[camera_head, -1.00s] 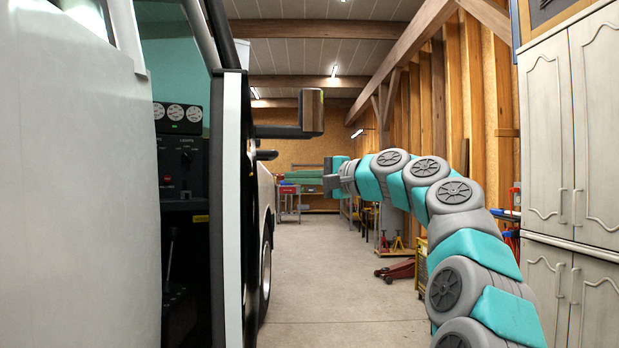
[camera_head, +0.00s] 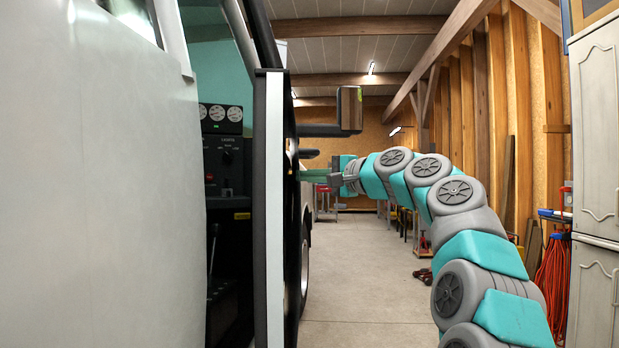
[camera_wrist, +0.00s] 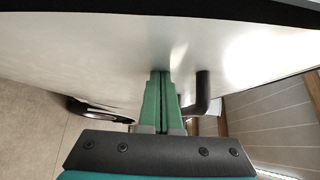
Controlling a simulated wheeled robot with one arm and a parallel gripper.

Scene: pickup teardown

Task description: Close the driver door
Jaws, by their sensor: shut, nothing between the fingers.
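The driver door (camera_head: 275,210) stands open in the head view, seen nearly edge-on as a white and black upright strip. The dark cab interior shows through the gap to its left. In the wrist view the door's pale outer panel (camera_wrist: 110,60) fills much of the picture. My gripper (camera_head: 304,175) is on the outer side of the door, its tips close to or partly behind the door's edge. In the wrist view the green fingers of my gripper (camera_wrist: 161,75) are shut together, empty, and point at the panel. I cannot tell whether they touch it.
A side mirror (camera_head: 349,110) sticks out on an arm above my gripper; its dark bent arm (camera_wrist: 203,95) is close beside the fingers in the wrist view. Grey cabinets (camera_head: 598,130) and a red hose (camera_head: 553,285) stand at right.

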